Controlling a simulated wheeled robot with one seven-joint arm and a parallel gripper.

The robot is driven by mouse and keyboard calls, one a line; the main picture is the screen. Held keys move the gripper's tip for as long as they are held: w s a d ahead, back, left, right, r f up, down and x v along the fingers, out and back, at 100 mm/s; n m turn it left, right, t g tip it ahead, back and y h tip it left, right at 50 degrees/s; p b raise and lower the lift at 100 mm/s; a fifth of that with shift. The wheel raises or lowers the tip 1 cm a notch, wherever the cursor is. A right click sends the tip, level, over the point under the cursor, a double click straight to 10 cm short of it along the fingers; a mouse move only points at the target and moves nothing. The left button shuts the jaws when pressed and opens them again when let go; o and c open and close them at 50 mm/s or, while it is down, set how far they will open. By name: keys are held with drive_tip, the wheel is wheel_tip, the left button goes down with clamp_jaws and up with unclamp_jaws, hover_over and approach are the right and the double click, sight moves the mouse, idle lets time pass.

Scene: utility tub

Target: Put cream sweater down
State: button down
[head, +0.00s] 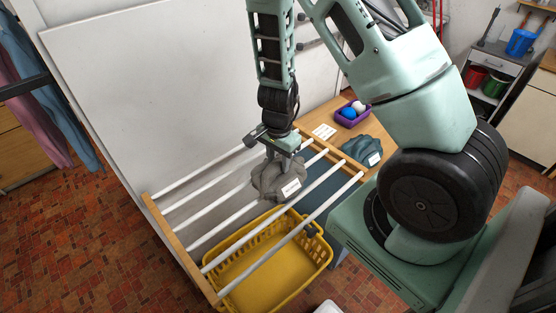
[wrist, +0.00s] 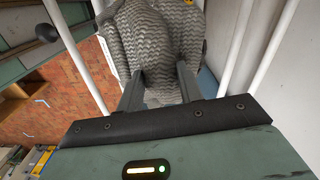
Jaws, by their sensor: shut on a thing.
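A bunched grey knitted garment with a white label (head: 272,184) is at the drying rack, over its white bars; no cream-coloured sweater shows. My gripper (head: 284,165) points down from above and is shut on the top of this garment. In the wrist view the grey wavy knit (wrist: 165,35) fills the space between and beyond the two dark fingers (wrist: 160,82). White bars pass on both sides of it. I cannot tell whether the garment rests on the bars or hangs just above them.
The wooden-framed rack (head: 181,250) spans above a yellow basket (head: 318,262), which looks empty. A teal folded cloth (head: 362,150), a white card (head: 323,131) and a purple bin with balls (head: 345,122) lie on the wooden top behind. A large white panel (head: 150,90) stands left of the rack.

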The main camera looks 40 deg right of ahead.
drive_tip(key=c, duration=1.3)
unclamp_jaws()
drive_tip(key=shift+f, duration=0.15)
drive_tip(key=shift+c, duration=0.2)
drive_tip(key=o, duration=0.4)
